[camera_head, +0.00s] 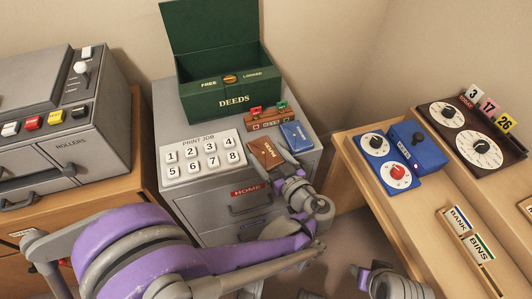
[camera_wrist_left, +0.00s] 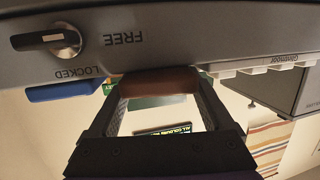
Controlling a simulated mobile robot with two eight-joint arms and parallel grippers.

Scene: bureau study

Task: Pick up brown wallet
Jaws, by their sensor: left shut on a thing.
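The brown wallet (camera_head: 265,153) is at the front edge of the grey cabinet's top, to the right of the print job keys. In the left wrist view the brown wallet (camera_wrist_left: 158,81) shows as a brown edge between the two fingers of my left gripper (camera_wrist_left: 160,92). I cannot tell whether the wallet is clear of the cabinet top.
A blue wallet-like item (camera_head: 296,136) lies close to the right. Behind are a small brown rack (camera_head: 268,124) and the open green deeds box (camera_head: 232,104). Print job keys (camera_head: 203,158) stand left. A wooden desk (camera_head: 405,204) with dial boxes stands right.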

